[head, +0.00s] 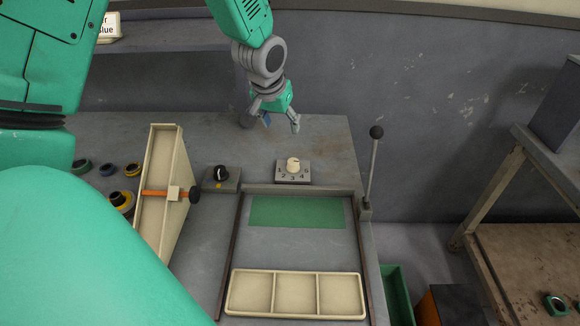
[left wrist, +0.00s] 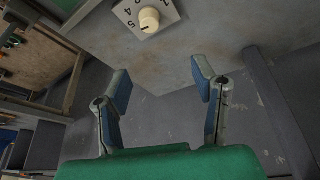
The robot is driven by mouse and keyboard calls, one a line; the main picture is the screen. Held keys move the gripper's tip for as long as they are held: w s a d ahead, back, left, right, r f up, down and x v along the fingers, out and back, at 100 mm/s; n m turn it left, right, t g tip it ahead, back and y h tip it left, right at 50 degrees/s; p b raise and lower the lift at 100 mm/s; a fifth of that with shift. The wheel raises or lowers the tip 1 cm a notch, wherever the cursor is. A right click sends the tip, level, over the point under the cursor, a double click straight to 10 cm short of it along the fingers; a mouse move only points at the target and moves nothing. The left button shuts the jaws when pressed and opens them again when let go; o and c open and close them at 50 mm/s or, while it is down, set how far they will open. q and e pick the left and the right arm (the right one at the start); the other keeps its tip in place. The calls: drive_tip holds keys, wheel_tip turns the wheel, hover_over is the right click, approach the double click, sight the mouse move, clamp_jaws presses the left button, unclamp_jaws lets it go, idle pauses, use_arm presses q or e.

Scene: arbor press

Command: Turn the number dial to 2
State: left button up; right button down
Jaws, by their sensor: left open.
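The number dial is a cream knob (head: 293,164) on a small grey plate with printed digits, near the back of the grey table. In the left wrist view the knob (left wrist: 149,20) and its plate are at the top edge, partly cut off, beyond the fingertips. My right gripper is in neither view.
A black knob (head: 221,173) on its own plate stands left of the dial. A lever with a black ball (head: 376,132) rises to the right. A green mat (head: 297,211) and a cream three-part tray (head: 295,294) lie in front. A tilted cream box (head: 157,190) stands left.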

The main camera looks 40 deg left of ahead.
sight(293, 162)
use_arm(q)
drive_tip(key=x, duration=0.5)
drive_tip(key=b+x, duration=0.1)
drive_tip(key=x, duration=0.4)
drive_tip(key=s+b+x, duration=0.1)
drive_tip(key=x, duration=0.4)
drive_tip(key=shift+d+f, duration=0.2)
drive_tip(key=shift+d, duration=0.2)
drive_tip(key=shift+w+d+f, duration=0.1)
drive_tip(key=shift+d+f, duration=0.1)
drive_tip(key=shift+d, duration=0.05)
drive_tip(key=shift+w+d+f, duration=0.1)
drive_tip(key=shift+w+d, duration=0.05)
drive_tip(key=shift+d, duration=0.75)
drive_tip(key=shift+a, duration=0.25)
drive_tip(key=shift+c, duration=0.3)
drive_tip(key=shift+a+f, duration=0.1)
drive_tip(key=shift+a, duration=0.25)
drive_tip(key=c, duration=0.7)
drive_tip(key=shift+a, duration=0.3)
drive_tip(key=c, duration=0.4)
drive_tip(key=shift+o, duration=0.2)
drive_tip(key=shift+a, duration=0.1)
drive_tip(key=shift+d, duration=0.5)
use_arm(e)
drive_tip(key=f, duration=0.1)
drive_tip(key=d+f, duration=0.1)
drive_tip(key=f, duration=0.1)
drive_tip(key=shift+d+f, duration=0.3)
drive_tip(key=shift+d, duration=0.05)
